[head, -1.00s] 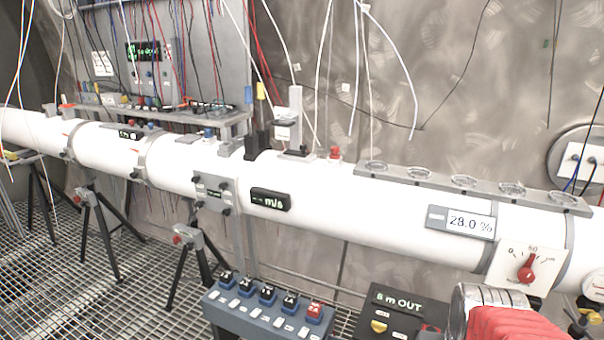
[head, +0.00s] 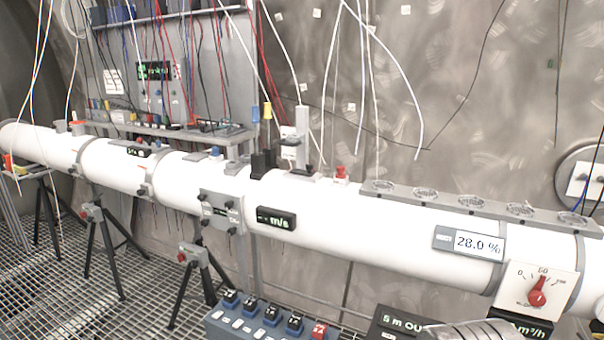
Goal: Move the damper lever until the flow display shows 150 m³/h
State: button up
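The damper lever (head: 538,297) looks to be the red pointer knob on a white dial plate at the right end of the white pipe. The dial is marked 0, 50 and a higher number at right; the pointer stands near 50, tilted slightly right. The flow display (head: 533,329) is a black panel just below the dial. Its green "m³/h" shows, but its number is hidden at the bottom edge. My gripper is not recognisable in view. A silver curved piece (head: 478,332) lies at the bottom edge, left of the flow display; I cannot tell what it is.
The white pipe (head: 355,222) runs across the view. It carries a 28.0 % display (head: 468,242) and an m/s display (head: 276,218). Black tripods and grating floor (head: 60,290) are at left.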

aim_at(536, 297)
jog(key=z, duration=1.4)
